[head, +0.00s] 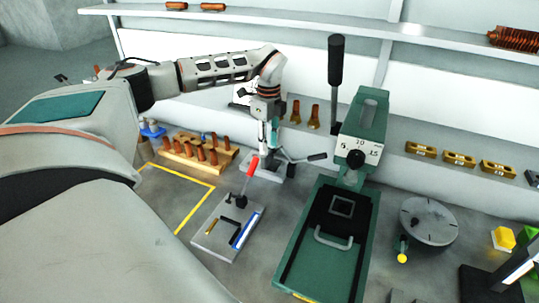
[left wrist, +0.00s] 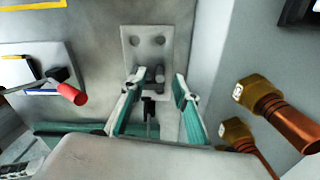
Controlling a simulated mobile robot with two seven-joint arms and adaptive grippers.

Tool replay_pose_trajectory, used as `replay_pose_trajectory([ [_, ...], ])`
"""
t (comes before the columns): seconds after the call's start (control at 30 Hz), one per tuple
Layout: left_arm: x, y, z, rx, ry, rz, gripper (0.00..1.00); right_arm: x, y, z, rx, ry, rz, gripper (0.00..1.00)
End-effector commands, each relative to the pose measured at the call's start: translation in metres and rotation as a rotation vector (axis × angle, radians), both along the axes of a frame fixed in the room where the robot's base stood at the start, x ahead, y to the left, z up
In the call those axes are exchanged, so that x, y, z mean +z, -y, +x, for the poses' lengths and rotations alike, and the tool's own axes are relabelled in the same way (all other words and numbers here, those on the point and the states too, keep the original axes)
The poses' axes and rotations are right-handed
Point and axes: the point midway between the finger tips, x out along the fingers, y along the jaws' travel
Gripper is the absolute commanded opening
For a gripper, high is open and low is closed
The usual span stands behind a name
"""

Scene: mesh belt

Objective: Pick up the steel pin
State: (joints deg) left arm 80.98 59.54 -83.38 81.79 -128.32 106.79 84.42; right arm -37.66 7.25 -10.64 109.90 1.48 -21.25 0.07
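My left gripper (head: 268,145) points down over the bench at the back, beside the green press. In the left wrist view its two teal-backed fingers (left wrist: 159,82) are spread open with a gap between them. A small grey cylinder, seemingly the steel pin (left wrist: 159,74), stands between the fingertips on a grey plate (left wrist: 143,46) with two holes. A dark part below it partly fills the gap. I cannot tell whether either finger touches it. In the head view the gripper hides the pin. My right gripper is not clearly in view.
A red-handled clamp (head: 251,167) stands on a plate front left. A wooden block of copper pegs (head: 190,154) is behind it. The tall green press (head: 360,130) is close on the right. Brass-headed copper pieces (left wrist: 258,90) stand near the gripper. A round disc (head: 430,220) lies farther right.

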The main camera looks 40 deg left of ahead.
Motion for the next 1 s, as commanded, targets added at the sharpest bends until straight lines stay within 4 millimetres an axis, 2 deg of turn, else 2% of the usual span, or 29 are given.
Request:
replay_pose_trajectory([
  [0.2,-0.029,-0.001,-0.001,0.0,-0.002,0.001,0.3,0.002,0.006,0.0,-0.012,-0.006,-0.006,1.0],
  [0.5,-0.034,0.0,-0.001,0.001,0.0,0.0,0.3,0.002,0.007,0.002,-0.02,-0.005,-0.005,1.0],
  [0.53,-0.034,0.0,-0.001,0.001,0.0,0.0,0.25,0.002,0.007,0.002,-0.02,-0.004,-0.005,1.0],
  [0.63,-0.034,-0.001,-0.001,0.0,0.0,0.001,0.0,0.002,0.007,0.002,-0.02,-0.003,-0.004,1.0],
  [1.0,-0.033,-0.001,-0.001,0.001,0.001,0.0,0.0,0.001,0.006,0.002,-0.014,-0.004,-0.005,1.0],
])
